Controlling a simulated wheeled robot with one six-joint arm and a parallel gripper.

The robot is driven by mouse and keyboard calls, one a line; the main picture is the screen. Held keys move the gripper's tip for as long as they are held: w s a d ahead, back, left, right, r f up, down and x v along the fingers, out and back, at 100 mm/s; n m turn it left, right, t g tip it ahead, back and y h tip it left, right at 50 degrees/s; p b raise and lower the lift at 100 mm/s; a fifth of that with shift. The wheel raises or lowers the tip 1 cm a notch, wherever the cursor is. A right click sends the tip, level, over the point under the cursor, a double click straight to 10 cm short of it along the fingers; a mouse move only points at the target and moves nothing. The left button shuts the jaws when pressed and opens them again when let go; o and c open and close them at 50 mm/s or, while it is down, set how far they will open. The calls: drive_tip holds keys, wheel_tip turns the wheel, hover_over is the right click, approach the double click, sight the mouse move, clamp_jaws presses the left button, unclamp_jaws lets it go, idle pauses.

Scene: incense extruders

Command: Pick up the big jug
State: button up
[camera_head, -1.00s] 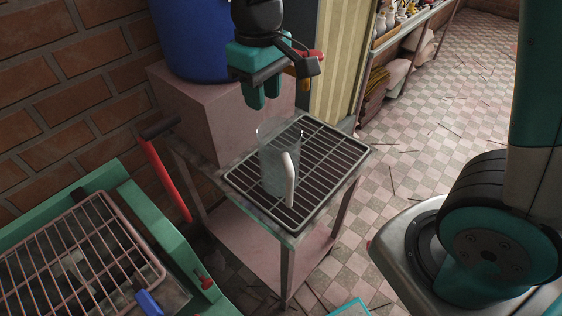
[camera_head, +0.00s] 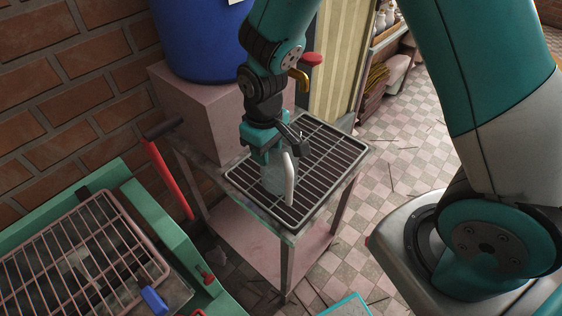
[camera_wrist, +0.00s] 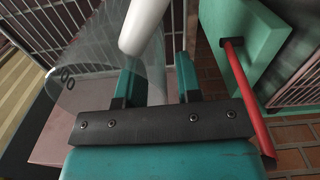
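The big jug (camera_head: 273,184) is clear with a thick white handle (camera_head: 289,178), upright on the wire rack of the small stand. My gripper (camera_head: 264,156) is down at the jug's upper part, covering some of it in the head view. In the wrist view, the two teal fingers (camera_wrist: 160,68) are apart. The jug's clear wall (camera_wrist: 85,78), with dark markings, is on the left, and the white handle (camera_wrist: 146,22) rises by the left finger. I cannot tell whether a finger touches the jug.
The stand's rack (camera_head: 322,160) is otherwise bare. A blue barrel (camera_head: 200,40) on a pink block (camera_head: 205,110) stands behind, with a red-handled tap (camera_head: 308,62) close to my arm. A green grill-topped unit (camera_head: 140,215) and a red bar (camera_head: 168,180) are at left.

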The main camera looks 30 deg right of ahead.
clamp_jaws()
idle(0.3)
